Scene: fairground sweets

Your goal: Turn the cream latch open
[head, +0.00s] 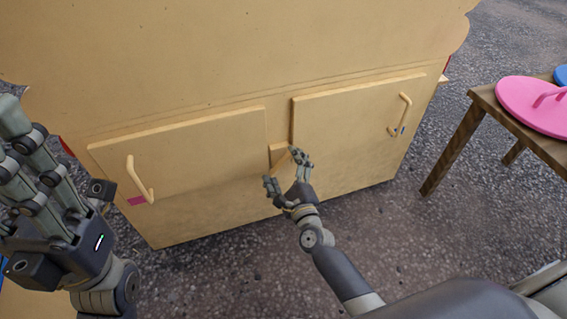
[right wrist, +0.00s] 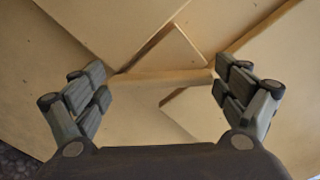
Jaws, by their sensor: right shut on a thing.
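The cream latch (right wrist: 165,77) is a slim bar that crosses the middle of the right wrist view. In the head view it sits at a small block (head: 277,153) between the two cabinet doors and looks tilted, partly hidden by my fingers. My right gripper (head: 283,168) is shut on the latch; in the right wrist view its fingers (right wrist: 164,82) are at the bar's two ends. My left gripper (head: 22,155) is at the left edge of the head view, with its fingers apart and no object visible in it, away from the latch.
The left door (head: 195,155) and right door (head: 350,125) of the cream cabinet look shut, each with a bar handle. The grey ground before the cabinet is clear.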

